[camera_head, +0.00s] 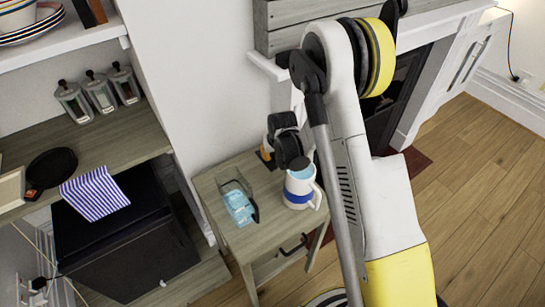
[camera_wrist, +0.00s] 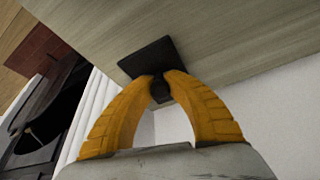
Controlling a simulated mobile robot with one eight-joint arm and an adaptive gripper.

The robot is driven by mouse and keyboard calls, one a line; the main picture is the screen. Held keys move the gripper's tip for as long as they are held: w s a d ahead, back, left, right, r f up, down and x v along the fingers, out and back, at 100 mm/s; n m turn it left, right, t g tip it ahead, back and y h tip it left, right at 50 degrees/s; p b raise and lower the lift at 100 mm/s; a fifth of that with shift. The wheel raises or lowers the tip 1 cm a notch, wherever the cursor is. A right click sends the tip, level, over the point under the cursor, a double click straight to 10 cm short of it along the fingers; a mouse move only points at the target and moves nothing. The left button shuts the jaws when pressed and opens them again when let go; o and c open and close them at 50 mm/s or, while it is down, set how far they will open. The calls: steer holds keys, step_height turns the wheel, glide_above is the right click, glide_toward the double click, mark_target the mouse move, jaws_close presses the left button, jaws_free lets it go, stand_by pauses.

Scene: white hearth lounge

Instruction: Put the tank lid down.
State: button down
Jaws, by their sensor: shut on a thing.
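The tank lid is a small dark flat plate with a black knob. In the wrist view the lid (camera_wrist: 148,54) is right against or just above a grey-brown wooden surface; I cannot tell if it touches. My gripper (camera_wrist: 160,84) has its two yellow fingers closed on the knob. In the head view my gripper (camera_head: 266,156) is mostly hidden behind my dark wrist, at the back of the small wooden side table (camera_head: 262,240). A clear container (camera_head: 236,188) with light blue contents, perhaps the tank, stands on this table.
A white jug with a blue band (camera_head: 301,188) stands on the side table, close to my wrist. The table's front left area is bare. A shelf on the left holds several canisters (camera_head: 99,93), with a striped cloth (camera_head: 94,194) below. A fireplace stands behind my arm.

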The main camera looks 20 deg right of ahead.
steer(key=shift+f, duration=0.2)
steer(key=c, duration=1.4)
jaws_free()
steer(key=shift+r, duration=0.1)
